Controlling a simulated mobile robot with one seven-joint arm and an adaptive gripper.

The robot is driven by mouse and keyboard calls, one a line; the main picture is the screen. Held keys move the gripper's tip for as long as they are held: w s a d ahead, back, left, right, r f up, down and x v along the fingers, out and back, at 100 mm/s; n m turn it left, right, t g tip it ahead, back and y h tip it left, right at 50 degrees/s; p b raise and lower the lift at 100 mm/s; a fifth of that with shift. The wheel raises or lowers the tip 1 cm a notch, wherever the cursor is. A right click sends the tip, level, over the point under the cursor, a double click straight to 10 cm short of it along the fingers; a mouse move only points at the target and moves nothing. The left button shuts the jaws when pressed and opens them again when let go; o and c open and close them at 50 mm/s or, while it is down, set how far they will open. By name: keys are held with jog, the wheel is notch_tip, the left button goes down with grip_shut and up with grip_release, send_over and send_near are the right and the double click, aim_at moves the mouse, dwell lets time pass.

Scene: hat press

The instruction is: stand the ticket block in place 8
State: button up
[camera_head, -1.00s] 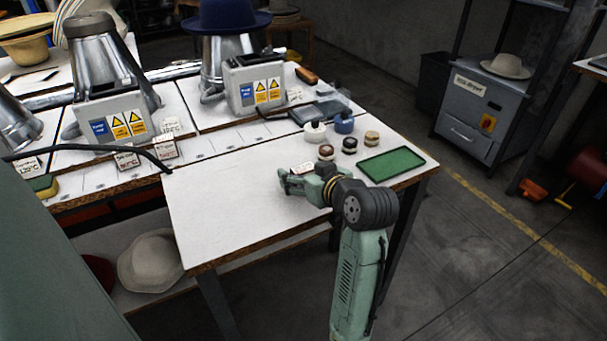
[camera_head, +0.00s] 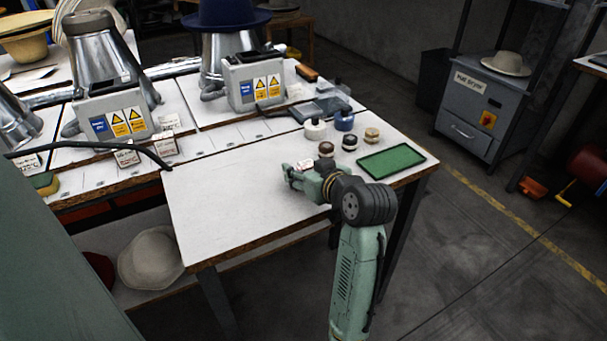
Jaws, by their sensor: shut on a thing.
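My gripper (camera_head: 291,174) is low over the bare front part of the white table, left of the small jars. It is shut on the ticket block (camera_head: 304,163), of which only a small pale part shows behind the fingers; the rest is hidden. Other white ticket blocks with print stand on the strip at left: one (camera_head: 127,156), another (camera_head: 163,146) to its right, and one (camera_head: 31,163) at far left. Small marked places run along the strip (camera_head: 217,143) in front of the presses. Their numbers are too small to read, so I cannot tell which is 8.
A green tray (camera_head: 391,161) and several small jars (camera_head: 349,143) stand at the table's right. A dark cable (camera_head: 90,151) crosses the left places. Hat presses with grey control boxes (camera_head: 252,84) stand behind the strip. The table's front left (camera_head: 210,210) is bare.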

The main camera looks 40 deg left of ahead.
jog(key=shift+c, duration=0.9)
jog(key=shift+r, duration=0.15)
